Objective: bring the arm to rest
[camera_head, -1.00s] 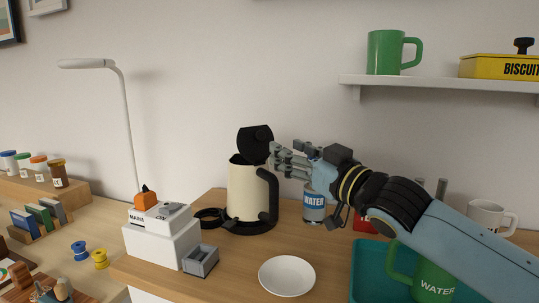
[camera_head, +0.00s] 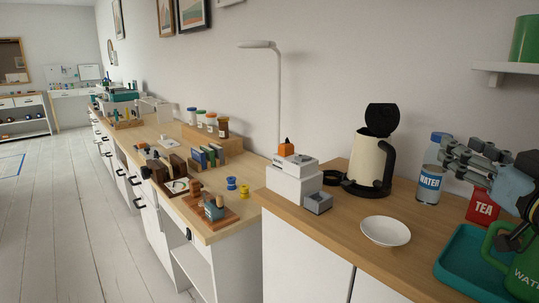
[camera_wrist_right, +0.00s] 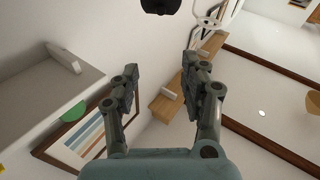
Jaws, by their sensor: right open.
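That view shows wall, a framed striped picture (camera_wrist_right: 85,140) and a shelf, with no object in the grasp. My left gripper does not show.
A cream kettle (camera_head: 367,160) with its black lid up stands left of the gripper. A white bowl (camera_head: 385,231) sits in front. A wall shelf (camera_head: 510,68) is above.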

